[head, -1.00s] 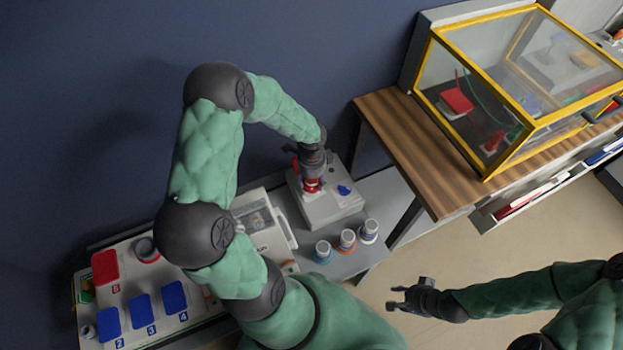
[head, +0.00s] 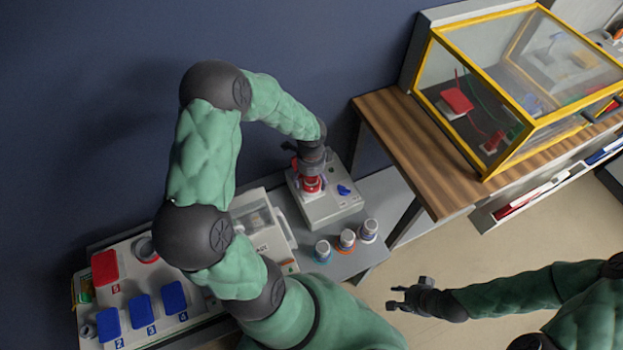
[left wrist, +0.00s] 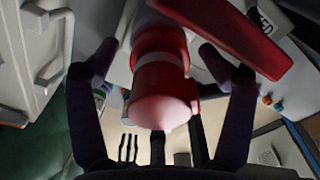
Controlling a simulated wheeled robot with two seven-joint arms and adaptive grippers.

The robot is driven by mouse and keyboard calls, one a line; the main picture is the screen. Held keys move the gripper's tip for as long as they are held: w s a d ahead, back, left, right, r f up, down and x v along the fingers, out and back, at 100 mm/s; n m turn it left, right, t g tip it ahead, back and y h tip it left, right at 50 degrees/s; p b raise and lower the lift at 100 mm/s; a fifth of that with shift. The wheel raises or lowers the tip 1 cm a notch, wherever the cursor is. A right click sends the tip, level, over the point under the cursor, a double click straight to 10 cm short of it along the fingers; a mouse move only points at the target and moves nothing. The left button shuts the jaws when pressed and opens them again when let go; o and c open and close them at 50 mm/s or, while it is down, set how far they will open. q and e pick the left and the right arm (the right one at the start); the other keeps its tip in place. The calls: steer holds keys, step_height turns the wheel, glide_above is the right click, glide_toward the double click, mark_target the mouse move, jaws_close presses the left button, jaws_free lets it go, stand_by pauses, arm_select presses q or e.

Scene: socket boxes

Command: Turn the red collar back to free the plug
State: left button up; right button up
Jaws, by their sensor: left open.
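A red collar (head: 312,185) stands on a pale grey socket box (head: 330,208), with a blue part (head: 344,190) beside it. My left gripper (head: 311,168) is directly over the collar, pointing down. In the left wrist view, a red cylindrical piece with a pale band, the collar and plug (left wrist: 160,75), lies between the two spread fingers of my left gripper (left wrist: 160,70). Gaps show on both sides of it. I cannot tell where collar ends and plug begins. My right gripper (head: 392,297) is open and empty, over the floor.
Several small jars (head: 346,240) stand on the grey bench in front of the box. A panel with red and blue covers (head: 140,298) is at the lower left. A yellow-framed clear case (head: 487,95) stands on the wooden table (head: 400,140) at the right.

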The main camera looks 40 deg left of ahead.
arm_select(q)
steer(key=shift+r, duration=3.5)
steer(key=shift+c, duration=1.3)
steer(key=shift+r+n+p, duration=0.25)
steer(key=shift+n+p, duration=0.3)
steer(key=shift+n, duration=0.35)
steer(key=n+p, duration=0.1)
steer(key=n, duration=0.1)
steer(key=r+n+p, duration=0.1)
steer(key=n, duration=0.2)
steer(key=shift+r, duration=0.1)
steer(key=n+p, duration=0.1)
steer(key=n, duration=0.2)
steer(key=r+n+p, duration=0.1)
steer(key=n, duration=0.1)
steer(key=shift+n+p, duration=0.35)
steer(key=shift+n, duration=0.05)
steer(key=n+p, duration=0.1)
steer(key=n, duration=0.2)
steer(key=shift+f, duration=0.4)
step_height(320, 180, down, 10)
steer(key=b, duration=0.4)
